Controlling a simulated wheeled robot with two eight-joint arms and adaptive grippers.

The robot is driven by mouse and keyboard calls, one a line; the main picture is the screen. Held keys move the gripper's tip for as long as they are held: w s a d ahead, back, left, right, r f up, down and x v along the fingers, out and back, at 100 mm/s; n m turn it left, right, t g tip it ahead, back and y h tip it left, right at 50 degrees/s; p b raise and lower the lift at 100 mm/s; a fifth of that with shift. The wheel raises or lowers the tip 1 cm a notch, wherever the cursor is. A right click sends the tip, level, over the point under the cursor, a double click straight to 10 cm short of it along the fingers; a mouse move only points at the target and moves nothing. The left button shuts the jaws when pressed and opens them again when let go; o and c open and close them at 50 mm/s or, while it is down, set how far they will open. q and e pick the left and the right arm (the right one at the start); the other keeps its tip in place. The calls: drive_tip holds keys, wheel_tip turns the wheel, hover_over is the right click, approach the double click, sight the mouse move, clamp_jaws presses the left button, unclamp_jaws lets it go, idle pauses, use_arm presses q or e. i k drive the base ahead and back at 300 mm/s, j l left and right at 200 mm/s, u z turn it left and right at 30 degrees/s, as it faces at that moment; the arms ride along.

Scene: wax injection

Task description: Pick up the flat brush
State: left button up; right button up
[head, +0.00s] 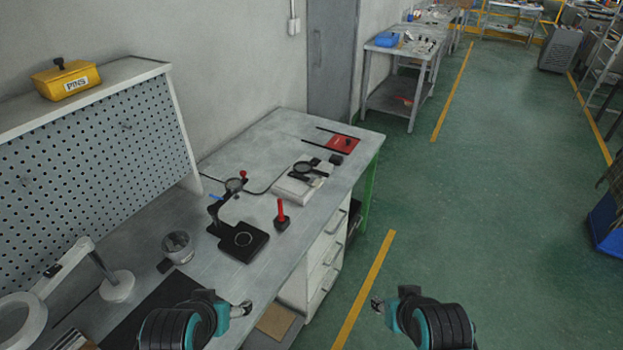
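I cannot make out a flat brush for certain. A small upright tool with a red handle (281,209) and a dark base stands on the grey workbench (265,140); it is too small to tell whether it is a brush. My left gripper (246,309) is low in the middle, over the bench's front edge, apart from that tool. My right gripper (376,303) is over the green floor, right of the bench. Nothing shows in either gripper, and their fingers are too small to read.
A black stand (243,241) with an arm, a grey cup (178,247), a dark mat (150,308) and a white lamp (117,286) are on the bench. A white device (298,187) and a red plate (342,143) lie farther back. A pegboard (95,160) borders the left.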

sight(313, 182)
drive_tip(key=i+l, duration=0.35)
drive_tip(key=i+l+u, duration=0.15)
drive_tip(key=i+l, duration=0.55)
drive_tip(key=l, duration=0.25)
drive_tip(key=i+l+u, duration=0.1)
drive_tip(key=i+l, duration=0.6)
drive_tip(key=l, duration=0.25)
drive_tip(key=j+u, duration=0.05)
